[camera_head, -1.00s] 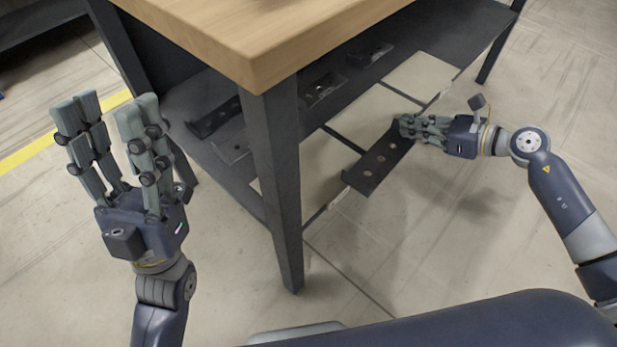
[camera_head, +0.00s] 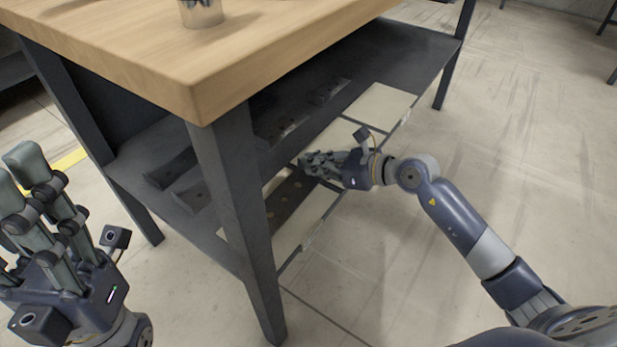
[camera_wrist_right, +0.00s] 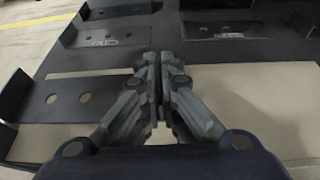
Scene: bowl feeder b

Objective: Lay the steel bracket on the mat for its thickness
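The steel bracket (camera_head: 283,203) is a dark plate with a row of holes; it also shows in the wrist view (camera_wrist_right: 70,97). My right gripper (camera_head: 308,163) is shut on its end, its fingers together in the wrist view (camera_wrist_right: 155,75). The bracket is over the pale mats on the lower shelf; I cannot tell whether it touches them. A pale mat (camera_head: 380,106) lies bare at the far end, and another (camera_head: 305,222) shows beside the bracket at the near side. My left gripper (camera_head: 42,215) is open and empty at the left, partly cut off.
The wooden tabletop (camera_head: 150,55) and its front leg (camera_head: 240,220) stand over and before the shelf. Several other dark parts lie deeper on the shelf, including one (camera_head: 330,92) at the back and one (camera_head: 170,168) at the left. A metal cup (camera_head: 201,12) stands on top.

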